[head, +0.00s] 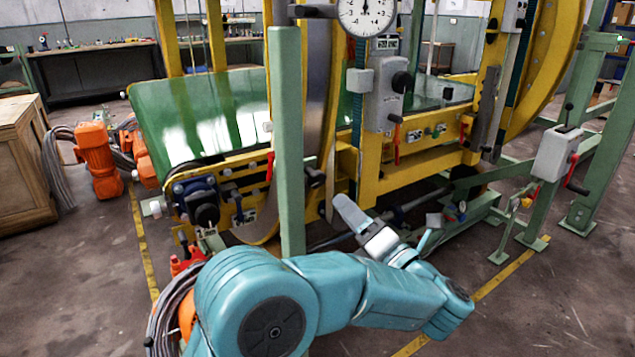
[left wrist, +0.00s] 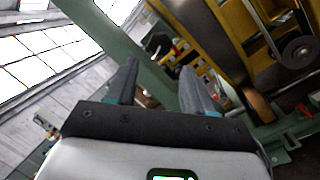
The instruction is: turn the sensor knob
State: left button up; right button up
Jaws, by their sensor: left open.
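Several dark knobs show on the yellow machine, and I cannot tell for sure which is the sensor knob. One black knob (head: 402,82) sits on a grey box (head: 384,98) below the round dial. My left gripper (head: 350,212) is in front of the machine's lower middle, below that box and apart from it. In the left wrist view the left gripper (left wrist: 160,82) has its two fingers spread with nothing between them. A green post and yellow machine parts show beyond the fingertips. My right gripper is not in view.
A green post (head: 288,140) stands just left of my left gripper. Black round parts (head: 205,212) stick out at the machine's lower left. A grey switch box (head: 557,153) with a red handle stands at right.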

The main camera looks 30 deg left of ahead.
aim_at(318, 182)
pick_arm(q)
jog(key=x, duration=1.1)
jog(key=shift+b, duration=0.35)
jog(key=shift+f, duration=0.1)
jog(key=c, duration=0.8)
